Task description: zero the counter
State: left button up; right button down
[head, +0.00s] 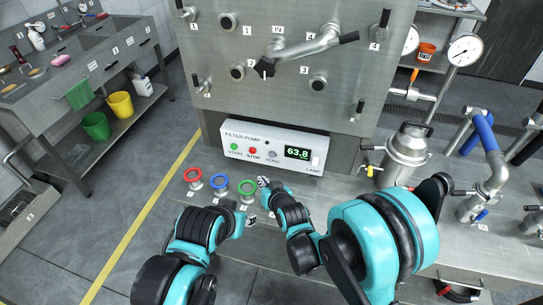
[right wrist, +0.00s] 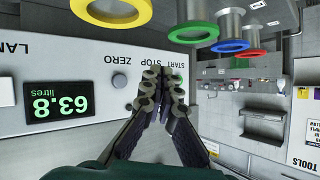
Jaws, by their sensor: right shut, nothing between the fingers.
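The FILTER PUMP box (head: 231,150) carries a green START button (head: 234,147), a red STOP button (head: 253,151) and a grey ZERO button (head: 272,154). Its counter display (head: 298,153) reads 63.8; the right wrist view shows the display (right wrist: 58,106) upside down, marked litres. My right gripper (head: 264,183) is shut and empty in front of the box, below the buttons. In the right wrist view its fingertips (right wrist: 158,76) cover much of START and STOP; the ZERO button (right wrist: 119,81) is clear beside them. My left gripper (head: 249,219) is lower, its fingers too small to judge.
Red (head: 193,175), blue (head: 220,182) and green (head: 246,187) ring handles stand close left of my right gripper. A yellow ring (right wrist: 112,11) shows in the right wrist view. A steel vessel (head: 406,153) stands right of the box. A lamp switch (head: 315,160) is at the box's right end.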

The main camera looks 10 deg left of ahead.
aim_at(272, 155)
jog(key=w+p, duration=0.1)
jog(key=w, duration=0.7)
jog(key=shift+w+d, duration=0.15)
jog(key=shift+w, duration=0.15)
jog(key=shift+w, duration=0.15)
dwell(1.1)
jog(key=shift+w, duration=0.3)
jog(key=shift+w, duration=0.4)
dwell(0.6)
jog(key=shift+s+b, duration=0.1)
jog(key=shift+b, duration=0.2)
jog(key=shift+s, duration=0.75)
